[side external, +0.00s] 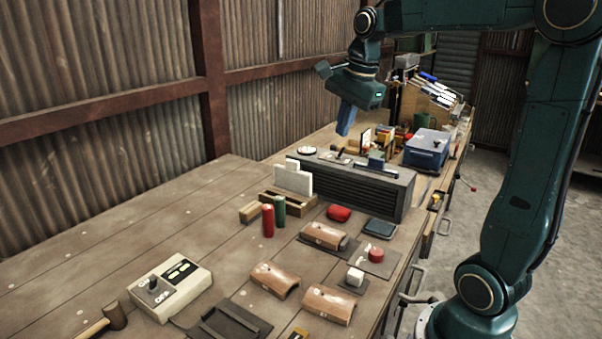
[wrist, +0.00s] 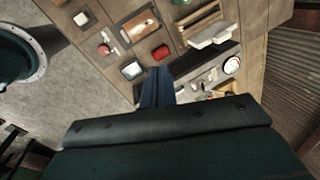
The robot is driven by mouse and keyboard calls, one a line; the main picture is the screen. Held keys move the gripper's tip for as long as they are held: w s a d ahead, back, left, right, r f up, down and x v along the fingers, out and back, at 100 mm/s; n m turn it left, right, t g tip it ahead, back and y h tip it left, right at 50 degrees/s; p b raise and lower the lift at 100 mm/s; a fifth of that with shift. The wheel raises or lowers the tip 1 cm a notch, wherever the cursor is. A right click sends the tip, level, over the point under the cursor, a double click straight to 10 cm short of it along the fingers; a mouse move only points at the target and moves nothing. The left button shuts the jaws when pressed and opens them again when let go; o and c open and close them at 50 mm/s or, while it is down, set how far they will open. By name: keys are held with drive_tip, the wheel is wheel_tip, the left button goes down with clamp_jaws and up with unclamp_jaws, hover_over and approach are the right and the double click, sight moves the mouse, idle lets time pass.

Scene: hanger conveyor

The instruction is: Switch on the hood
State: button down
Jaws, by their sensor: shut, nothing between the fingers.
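A long dark grey box with a slatted front (side external: 355,190) stands across the bench and may be the hood; no label is readable. Its top carries a round white dial (side external: 307,150) and small controls, including a blue-grey piece (side external: 376,162). In the wrist view the dial (wrist: 231,65) is right of my fingers, and the box's top (wrist: 205,72) is partly hidden behind them. My gripper (side external: 343,132) is shut and empty, its blue fingers pointing down above the box's back side. The wrist view also shows my gripper (wrist: 157,72); I see no clear contact.
A blue case (side external: 427,148) and small bottles stand behind the box. White plates in a wooden rack (side external: 293,182), red and green cylinders (side external: 268,220) and brown curved pieces (side external: 276,279) lie in front. The bench's left side is mostly clear.

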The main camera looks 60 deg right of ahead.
drive_tip(key=w+d+f+m+g, duration=0.1)
drive_tip(key=w+d+f+m, duration=0.15)
drive_tip(key=d+m, duration=0.65)
drive_tip(key=m, duration=0.6)
approach(342, 152)
drive_tip(key=shift+g+y, duration=0.3)
drive_tip(key=shift+g, duration=0.1)
drive_tip(key=s, duration=0.3)
drive_tip(key=s+d+r, duration=0.1)
drive_tip(key=s, duration=0.1)
drive_tip(key=shift+d, duration=0.1)
drive_tip(key=shift+f, duration=0.15)
drive_tip(key=f, duration=0.6)
drive_tip(key=w+f, duration=0.1)
drive_tip(key=f, duration=0.2)
drive_tip(key=shift+f, duration=0.2)
drive_tip(key=shift+w+f, duration=0.15)
drive_tip(key=shift+w+r, duration=0.4)
drive_tip(key=shift+w, duration=0.4)
drive_tip(key=shift+w+r, duration=0.4)
drive_tip(key=shift+w, duration=0.4)
